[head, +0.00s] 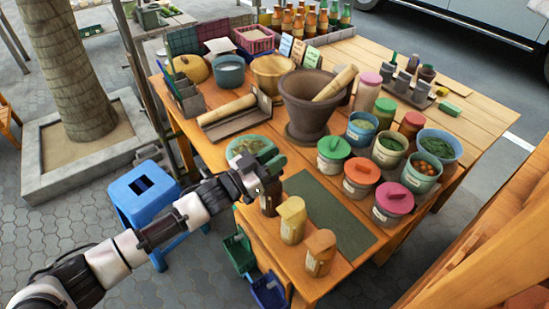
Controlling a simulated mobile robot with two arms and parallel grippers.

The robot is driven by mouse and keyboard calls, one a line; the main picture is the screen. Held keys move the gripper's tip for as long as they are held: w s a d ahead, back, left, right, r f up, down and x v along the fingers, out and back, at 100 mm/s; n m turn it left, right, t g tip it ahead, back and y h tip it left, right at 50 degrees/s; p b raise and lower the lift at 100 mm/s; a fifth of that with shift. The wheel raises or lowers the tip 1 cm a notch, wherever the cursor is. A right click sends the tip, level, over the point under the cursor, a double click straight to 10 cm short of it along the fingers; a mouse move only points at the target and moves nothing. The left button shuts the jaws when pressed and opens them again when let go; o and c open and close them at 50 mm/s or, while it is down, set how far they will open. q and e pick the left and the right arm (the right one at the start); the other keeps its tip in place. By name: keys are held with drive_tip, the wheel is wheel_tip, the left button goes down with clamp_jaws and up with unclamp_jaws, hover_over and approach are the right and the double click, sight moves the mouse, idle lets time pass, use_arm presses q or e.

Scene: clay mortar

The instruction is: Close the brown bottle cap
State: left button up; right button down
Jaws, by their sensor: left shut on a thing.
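My left gripper (272,172) reaches in from the left over the front left part of the wooden table. It is shut at the top of a dark brown bottle (269,204), which stands on the table by the mat's left edge. The gripper hides the bottle's top, so the cap's exact seating cannot be told. A yellow-capped bottle (292,222) and an orange-brown-capped bottle (320,254) stand in a row in front of it. My right gripper is not in view.
A dark green mat (332,218) lies clear to the right. Lidded pots with orange (361,178), green (333,153) and pink (393,204) lids stand beyond it. A stone mortar (309,105) with a pestle stands behind. A green bowl (238,150) is behind the gripper.

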use_arm(q)
drive_tip(key=o, duration=0.9)
drive_tip(key=shift+o, duration=0.2)
drive_tip(key=shift+a, duration=0.1)
drive_tip(key=b+v, duration=0.2)
drive_tip(key=v, duration=0.8)
drive_tip(key=shift+s+a, duration=0.2)
drive_tip(key=shift+a, duration=0.05)
drive_tip(key=shift+f, duration=0.15)
